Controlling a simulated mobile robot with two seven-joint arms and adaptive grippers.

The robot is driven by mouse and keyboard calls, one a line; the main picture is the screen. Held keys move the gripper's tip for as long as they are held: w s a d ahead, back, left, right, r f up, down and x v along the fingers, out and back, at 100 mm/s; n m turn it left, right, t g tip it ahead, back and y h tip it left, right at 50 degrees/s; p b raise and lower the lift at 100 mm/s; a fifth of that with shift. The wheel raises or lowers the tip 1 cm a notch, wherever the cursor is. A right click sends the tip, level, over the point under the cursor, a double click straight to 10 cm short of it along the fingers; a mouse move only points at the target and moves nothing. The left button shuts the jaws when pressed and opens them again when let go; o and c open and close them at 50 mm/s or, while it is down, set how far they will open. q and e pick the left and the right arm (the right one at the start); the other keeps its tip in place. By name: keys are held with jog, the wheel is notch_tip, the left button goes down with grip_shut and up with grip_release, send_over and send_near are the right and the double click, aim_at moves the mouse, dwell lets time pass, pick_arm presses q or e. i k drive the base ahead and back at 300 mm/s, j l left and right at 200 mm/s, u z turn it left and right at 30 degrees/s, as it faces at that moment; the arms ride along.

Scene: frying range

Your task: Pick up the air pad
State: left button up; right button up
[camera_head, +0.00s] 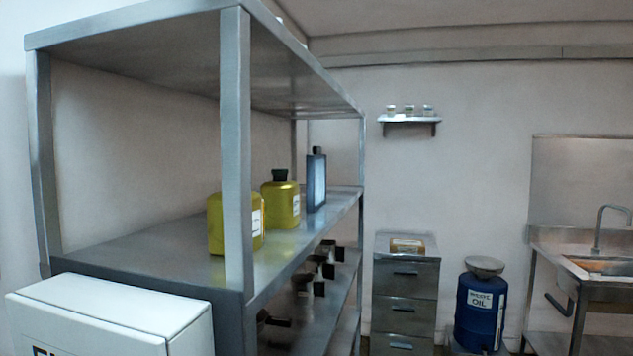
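I cannot tell which thing in view is the air pad. A small amber, flat package with a pale label (407,245) lies on top of the grey drawer cabinet (404,290). A flat, upright dark container with a pale blue face (316,181) stands on the metal shelf, behind two yellow bottles (281,203). Neither of my grippers shows in the head view.
The metal shelving unit (237,150) fills the left, with dark-handled pans (322,268) on its lower level. A white box (110,315) is at the front left. A blue oil drum (480,312) and a sink (600,265) stand right. A small wall shelf (409,119) holds jars.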

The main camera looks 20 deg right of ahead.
aim_at(315, 164)
jog(key=i+l+u, duration=0.25)
jog(key=l, duration=1.2)
jog(key=l+u, duration=0.2)
jog(key=l, duration=1.2)
jog(key=i+l+u, duration=0.1)
jog(key=l, duration=0.4)
jog(key=l+u, duration=0.15)
jog(key=l, duration=0.35)
jog(key=i+l+u, duration=0.1)
jog(key=l, duration=0.4)
jog(key=i+l+u, duration=0.1)
jog(key=l, duration=0.35)
jog(key=i+l+u, duration=0.1)
jog(key=l, duration=0.4)
jog(key=i+l+u, duration=0.1)
jog(key=l, duration=0.4)
jog(key=i, duration=0.05)
